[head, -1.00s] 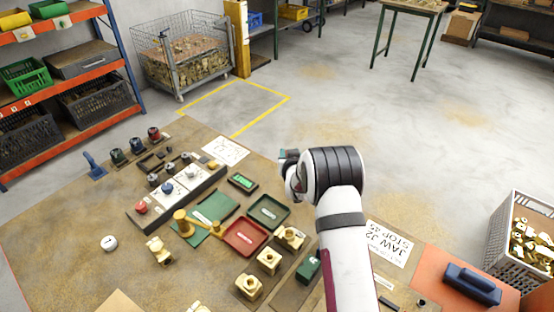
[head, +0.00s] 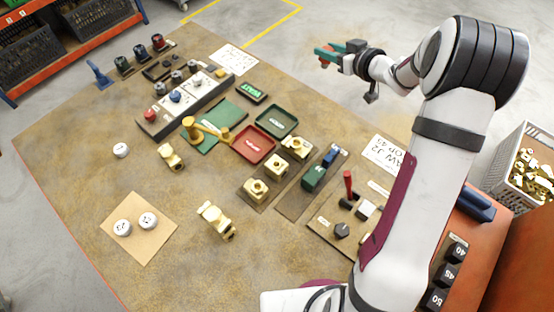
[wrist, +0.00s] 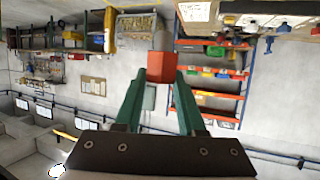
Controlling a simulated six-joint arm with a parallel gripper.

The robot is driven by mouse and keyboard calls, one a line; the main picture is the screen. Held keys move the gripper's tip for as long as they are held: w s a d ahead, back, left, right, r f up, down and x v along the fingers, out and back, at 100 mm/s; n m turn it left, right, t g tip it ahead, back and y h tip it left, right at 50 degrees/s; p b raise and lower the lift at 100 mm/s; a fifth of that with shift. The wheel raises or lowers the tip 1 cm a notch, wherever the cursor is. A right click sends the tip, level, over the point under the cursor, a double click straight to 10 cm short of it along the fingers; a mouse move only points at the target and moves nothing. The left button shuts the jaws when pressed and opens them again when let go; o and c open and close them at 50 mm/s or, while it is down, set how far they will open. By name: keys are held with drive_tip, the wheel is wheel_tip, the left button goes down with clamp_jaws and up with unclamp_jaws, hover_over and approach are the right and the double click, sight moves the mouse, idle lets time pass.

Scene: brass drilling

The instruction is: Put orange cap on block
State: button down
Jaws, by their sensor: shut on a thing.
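My gripper (head: 322,54) has teal fingers and is held up beyond the far right side of the bench. It is shut on a small orange-red cap (wrist: 160,67), which sits between the fingertips in the wrist view. The cap shows only as a small patch in the head view (head: 325,63). A long grey block (head: 160,127) with a pale top stands on the bench, left of my gripper and apart from it. It bears a red piece (head: 150,115), a blue piece (head: 175,96) and a yellow piece (head: 221,72).
A red tray (head: 254,145), a green tray (head: 277,121) and a green mat (head: 222,115) lie mid-bench. Brass fittings (head: 257,190) stand nearer. A lever panel (head: 345,222) lies by my arm.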

drive_tip(key=s+a+f+n+g+y, duration=0.15)
drive_tip(key=s+n+g+y, duration=0.3)
drive_tip(key=s, duration=0.75)
drive_tip(key=s+a+r+n+g+y, duration=0.1)
drive_tip(key=s+a+n+g+y, duration=0.25)
drive_tip(key=s, duration=0.85)
drive_tip(key=n, duration=0.2)
hover_over(279, 164)
drive_tip(key=shift+g, duration=0.3)
wheel_tip(279, 164, down, 12)
drive_tip(key=shift+r, duration=0.25)
drive_tip(key=shift+h, duration=0.3)
drive_tip(key=shift+f, duration=0.15)
drive_tip(key=c, duration=0.5)
unclamp_jaws()
